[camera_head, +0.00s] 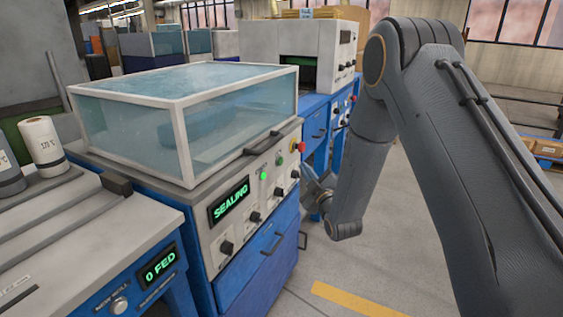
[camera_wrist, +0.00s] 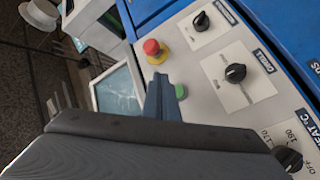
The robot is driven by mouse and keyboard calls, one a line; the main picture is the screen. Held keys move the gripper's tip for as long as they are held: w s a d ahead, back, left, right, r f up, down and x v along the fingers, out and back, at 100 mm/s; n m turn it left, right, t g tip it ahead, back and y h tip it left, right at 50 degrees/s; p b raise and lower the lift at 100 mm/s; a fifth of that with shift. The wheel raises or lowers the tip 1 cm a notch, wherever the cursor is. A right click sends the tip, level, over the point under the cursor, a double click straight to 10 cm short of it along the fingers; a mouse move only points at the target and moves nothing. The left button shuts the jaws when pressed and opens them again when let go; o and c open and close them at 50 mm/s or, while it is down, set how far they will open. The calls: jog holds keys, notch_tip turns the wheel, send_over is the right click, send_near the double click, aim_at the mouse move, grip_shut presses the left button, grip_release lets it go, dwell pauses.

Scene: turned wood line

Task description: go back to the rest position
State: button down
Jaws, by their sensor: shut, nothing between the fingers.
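My gripper (camera_wrist: 162,98) is shut and empty in the wrist view. Its closed fingers stand in front of a light control panel, beside a green button (camera_wrist: 180,91) and below a red button (camera_wrist: 151,47). I cannot tell whether the fingertips touch the panel. In the head view my arm reaches down from the upper right and bends back, with its wrist end to the right of the blue sealing machine (camera_head: 255,262). The fingers are small and unclear there.
A clear-walled hood (camera_head: 235,117) tops the machine. Several black knobs, including one in the wrist view (camera_wrist: 235,73), stick out of its panel. A feed unit with a "0 FED" display (camera_head: 160,262) and white roll (camera_head: 42,140) is at left. Floor (camera_head: 390,260) lies open at right.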

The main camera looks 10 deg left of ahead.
dwell(0.4)
jog(key=s+d+r+m+g+h+p, duration=0.4)
jog(key=s+d+m+g+h+p, duration=0.35)
jog(key=s+d, duration=0.7)
jog(key=s+d+r+m+g+p, duration=0.1)
jog(key=s+d+r+m+g, duration=0.1)
jog(key=s, duration=0.7)
jog(key=s+d+r+m+g, duration=0.1)
jog(key=s+d+m+g, duration=0.2)
jog(key=s, duration=0.7)
jog(key=s+d+r+m+g+p, duration=0.1)
jog(key=s+g, duration=0.3)
jog(key=s, duration=0.6)
jog(key=shift+d+r+m+g+p, duration=0.35)
jog(key=shift+d+r+m, duration=0.3)
jog(key=shift+d+r, duration=0.15)
jog(key=shift+a, duration=0.2)
